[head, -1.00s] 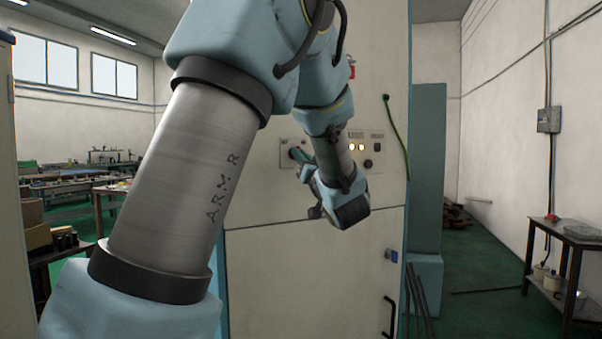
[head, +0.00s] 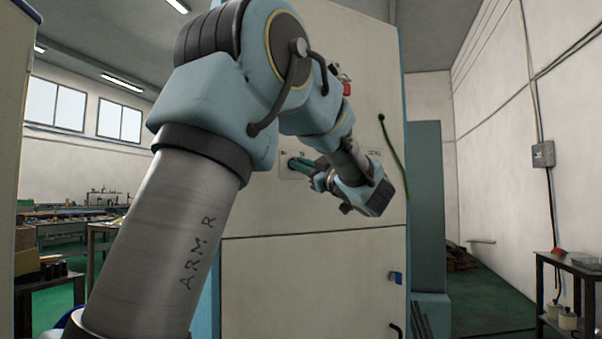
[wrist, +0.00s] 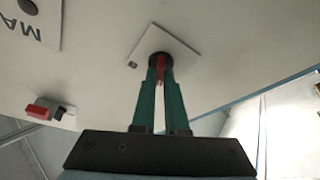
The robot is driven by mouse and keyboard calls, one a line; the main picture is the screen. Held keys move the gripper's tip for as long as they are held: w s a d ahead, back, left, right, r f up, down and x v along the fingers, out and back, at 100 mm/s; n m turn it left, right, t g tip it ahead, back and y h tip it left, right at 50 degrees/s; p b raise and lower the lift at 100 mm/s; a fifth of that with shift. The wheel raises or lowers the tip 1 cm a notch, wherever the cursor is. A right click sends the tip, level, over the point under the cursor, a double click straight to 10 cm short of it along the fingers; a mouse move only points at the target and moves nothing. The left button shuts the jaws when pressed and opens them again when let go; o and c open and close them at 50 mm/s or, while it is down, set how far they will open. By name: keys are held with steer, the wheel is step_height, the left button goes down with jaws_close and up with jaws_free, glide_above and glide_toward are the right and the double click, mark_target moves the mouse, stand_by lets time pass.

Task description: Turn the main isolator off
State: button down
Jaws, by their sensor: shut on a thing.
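The main isolator is a black round switch with a red handle (wrist: 160,67) on a pale square plate (wrist: 178,45) on the cabinet face. In the wrist view the handle lies along the line of the fingers. My gripper (wrist: 159,82) has green fingers, one on each side of the red handle, shut on it. In the head view my gripper (head: 298,164) reaches the plate (head: 287,172) from the right. There the handle is hidden behind the fingers, so its angle is clear only in the wrist view.
The cabinet (head: 310,280) fills the middle. A green cable (head: 391,150) hangs on the cabinet's right side. A dark trolley (head: 570,270) stands at right.

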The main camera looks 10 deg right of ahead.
stand_by(0.3)
steer(key=c, duration=0.9)
jaws_free()
steer(key=shift+c, duration=0.2)
steer(key=shift+s, duration=0.1)
steer(key=b+v, duration=0.2)
steer(key=v, duration=0.8)
steer(key=shift+s+d+f+b, duration=0.2)
steer(key=shift+d+b, duration=0.05)
steer(key=shift+b, duration=0.05)
